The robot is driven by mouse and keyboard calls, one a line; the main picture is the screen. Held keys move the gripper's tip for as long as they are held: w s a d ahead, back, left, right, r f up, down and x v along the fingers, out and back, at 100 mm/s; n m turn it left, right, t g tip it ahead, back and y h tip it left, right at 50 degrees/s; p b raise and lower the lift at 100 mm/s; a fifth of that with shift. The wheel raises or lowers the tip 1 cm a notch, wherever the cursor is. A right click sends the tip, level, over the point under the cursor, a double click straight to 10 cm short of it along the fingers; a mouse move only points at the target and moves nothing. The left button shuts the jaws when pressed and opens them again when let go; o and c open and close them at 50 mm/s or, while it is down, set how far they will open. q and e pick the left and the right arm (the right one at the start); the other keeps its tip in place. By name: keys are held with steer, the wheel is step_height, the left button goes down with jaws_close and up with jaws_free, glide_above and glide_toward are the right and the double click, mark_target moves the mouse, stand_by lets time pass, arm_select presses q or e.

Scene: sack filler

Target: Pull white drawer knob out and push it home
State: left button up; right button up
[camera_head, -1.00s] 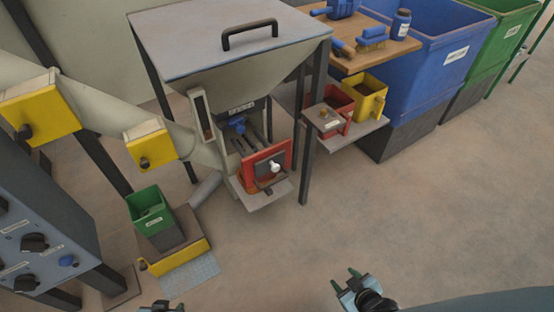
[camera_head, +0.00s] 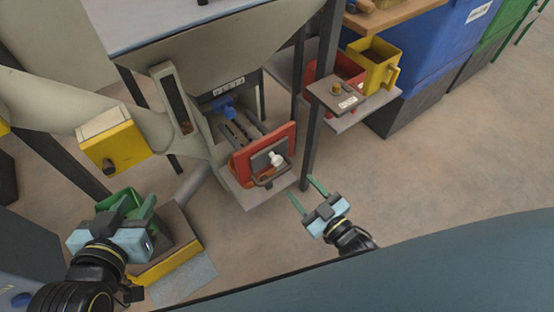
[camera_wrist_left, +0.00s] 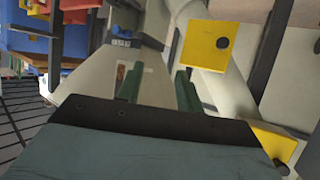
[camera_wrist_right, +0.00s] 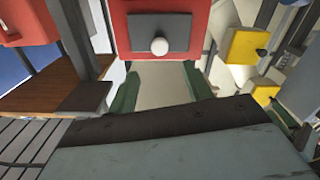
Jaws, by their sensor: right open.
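The white knob (camera_head: 276,159) sits on a dark plate on the red drawer front (camera_head: 243,168), under the hopper. In the right wrist view the knob (camera_wrist_right: 159,46) shows above and between the green fingers, beyond their tips. My right gripper (camera_head: 304,188) is open and empty, apart from the knob, just right of and below it in the head view.
A dark leg (camera_head: 320,120) stands right of the drawer. A shelf holds red and yellow containers (camera_head: 373,62). A yellow-edged stand (camera_head: 165,260) is at lower left; floor at right is clear.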

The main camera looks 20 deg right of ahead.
mark_target(279, 163)
steer(key=b+x, duration=0.1)
steer(key=x, duration=0.4)
steer(key=shift+w+a+f+b, duration=0.1)
steer(key=shift+w+b, duration=0.25)
steer(key=shift+b, duration=0.05)
steer(key=b+x, duration=0.1)
steer(key=x, duration=0.3)
steer(key=shift+w+b, duration=0.2)
steer(key=shift+b, duration=0.1)
arm_select(q)
step_height(279, 163, up, 14)
steer(key=d+t+h, duration=0.2)
steer(key=t+h, duration=0.1)
steer(key=t, duration=0.7)
steer(key=shift+w+d+r+h, duration=0.15)
steer(key=shift+d+h, duration=0.25)
arm_select(e)
steer(key=shift+w+a, duration=0.25)
steer(key=shift+w, duration=0.3)
jaws_close()
